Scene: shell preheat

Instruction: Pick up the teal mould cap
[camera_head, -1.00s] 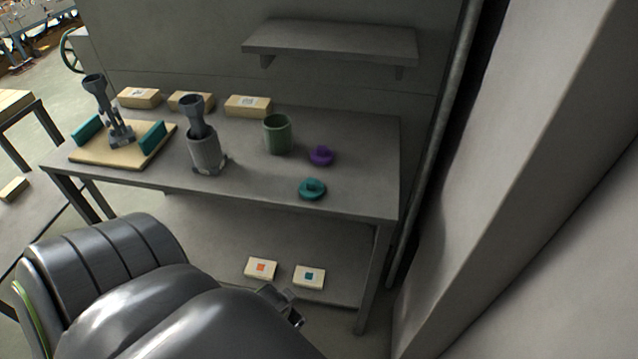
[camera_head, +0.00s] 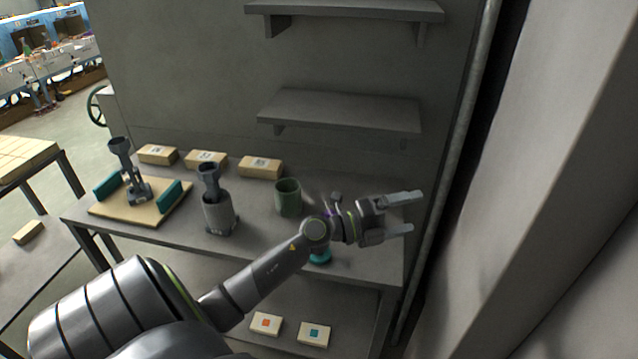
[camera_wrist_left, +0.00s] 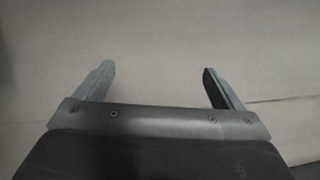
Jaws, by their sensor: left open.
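The teal mould cap (camera_head: 320,259) rests on the grey table near its front right. My left arm's wrist covers most of it in the head view. My left gripper (camera_head: 408,213) is open and empty, above the right end of the table, to the right of the cap and pointing right. In the left wrist view the two fingers (camera_wrist_left: 163,85) stand apart with only a plain pale surface beyond them; the cap is not in that view. A purple cap (camera_head: 329,214) is almost wholly hidden behind my left wrist. My right gripper is not in view.
A green cup (camera_head: 288,197) stands behind my forearm. A grey cylinder holder (camera_head: 219,214) and a wooden board (camera_head: 110,211) with teal blocks are farther left. Shelves (camera_head: 340,113) hang on the wall behind. A vertical pipe (camera_head: 447,180) runs beside the table's right end.

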